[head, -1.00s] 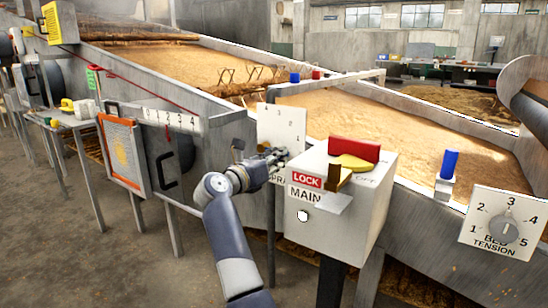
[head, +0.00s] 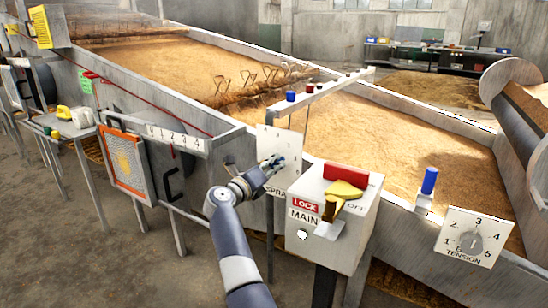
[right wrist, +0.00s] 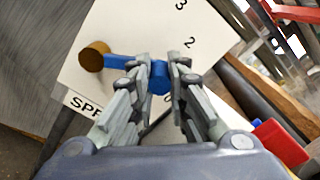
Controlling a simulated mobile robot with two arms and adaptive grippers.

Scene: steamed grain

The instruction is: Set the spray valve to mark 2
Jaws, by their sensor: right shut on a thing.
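The spray valve is a white plate (head: 265,143) in the head view, with dark marks and a partly hidden label. In the right wrist view, the plate (right wrist: 130,30) shows marks 3 and 2, and the start of the spray label. A blue lever (right wrist: 122,62) runs from a brass-coloured knob (right wrist: 95,56) to a blue end between my fingers. It points below mark 2; the mark straight ahead of it is hidden by my fingers. My right gripper (head: 277,162) is shut on this blue end; the wrist view shows its fingers (right wrist: 160,75) on either side. My left gripper is not in view.
The main lock box (head: 335,215), with red and yellow parts, stands just right of my right gripper. The bed tension dial (head: 470,240) is at the far right. A blue peg (head: 429,181) stands on the trough edge. The grain trough (head: 330,125) lies behind the plate.

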